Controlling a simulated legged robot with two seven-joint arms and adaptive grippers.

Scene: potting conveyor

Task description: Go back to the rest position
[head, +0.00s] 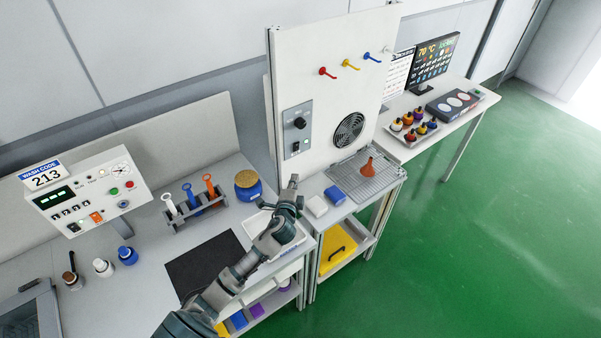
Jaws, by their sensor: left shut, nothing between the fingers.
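My left arm comes in from the bottom left and reaches over the grey bench. My left gripper (293,184) is at the far end of the arm, above the bench's right end. It is shut and holds nothing. A white tray (299,234) lies beneath it, partly hidden by the arm. A blue jar with a tan top (248,186) stands to the left of the gripper, apart from it. My right gripper is not in view.
A white control box (88,190) and a rack with colored-handled tools (196,211) stand on the bench. A black mat (205,264) lies near the arm. Green floor (480,250) is clear at right.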

